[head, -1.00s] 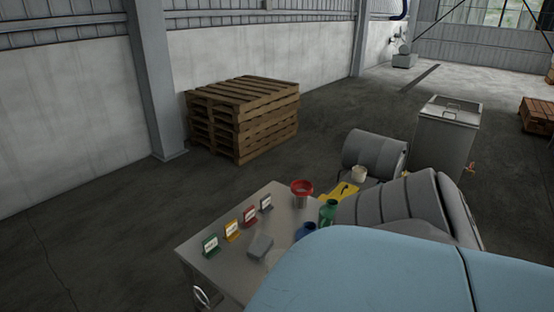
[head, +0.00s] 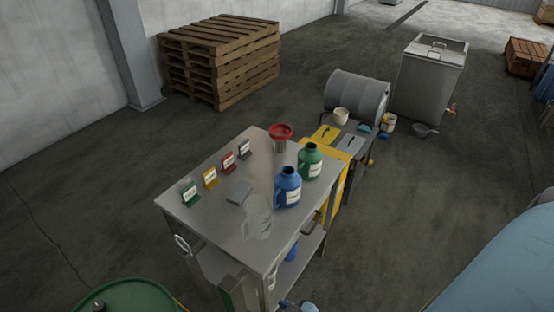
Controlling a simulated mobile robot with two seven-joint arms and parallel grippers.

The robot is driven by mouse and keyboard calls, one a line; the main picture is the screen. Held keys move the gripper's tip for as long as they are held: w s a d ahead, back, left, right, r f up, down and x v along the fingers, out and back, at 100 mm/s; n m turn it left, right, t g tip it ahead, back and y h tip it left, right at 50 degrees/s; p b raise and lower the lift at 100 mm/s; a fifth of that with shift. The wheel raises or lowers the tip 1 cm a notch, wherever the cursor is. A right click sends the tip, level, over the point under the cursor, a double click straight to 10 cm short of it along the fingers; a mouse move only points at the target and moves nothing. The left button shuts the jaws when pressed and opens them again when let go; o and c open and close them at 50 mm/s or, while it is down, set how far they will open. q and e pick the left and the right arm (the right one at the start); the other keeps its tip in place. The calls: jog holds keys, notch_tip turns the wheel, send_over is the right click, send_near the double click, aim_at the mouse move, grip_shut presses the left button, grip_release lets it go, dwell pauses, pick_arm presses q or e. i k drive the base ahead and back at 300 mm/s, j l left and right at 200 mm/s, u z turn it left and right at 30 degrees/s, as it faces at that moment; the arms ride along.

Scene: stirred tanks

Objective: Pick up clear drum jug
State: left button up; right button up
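The clear drum jug (head: 257,220) stands upright on the grey metal table, near its front edge. It is see-through and faint against the tabletop, so its outline is hard to make out. A blue jug (head: 287,188) with a white label stands just behind it to the right. A green jug (head: 309,163) stands farther back. Neither of my grippers can be made out in the head view, and nothing is seen holding the clear jug.
The metal table (head: 205,215) also holds a red funnel (head: 280,132), a grey box (head: 239,193) and several coloured label stands. A green drum (head: 130,297) is at the lower left. Open floor lies right of the table.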

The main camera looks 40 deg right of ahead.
aim_at(257, 208)
jog(key=z, duration=0.95)
jog(key=u, duration=0.4)
jog(key=i+l+u, duration=0.15)
jog(key=l+u, duration=0.35)
jog(key=i+l+u, duration=0.1)
jog(key=l+u, duration=0.65)
jog(key=l, duration=1.65)
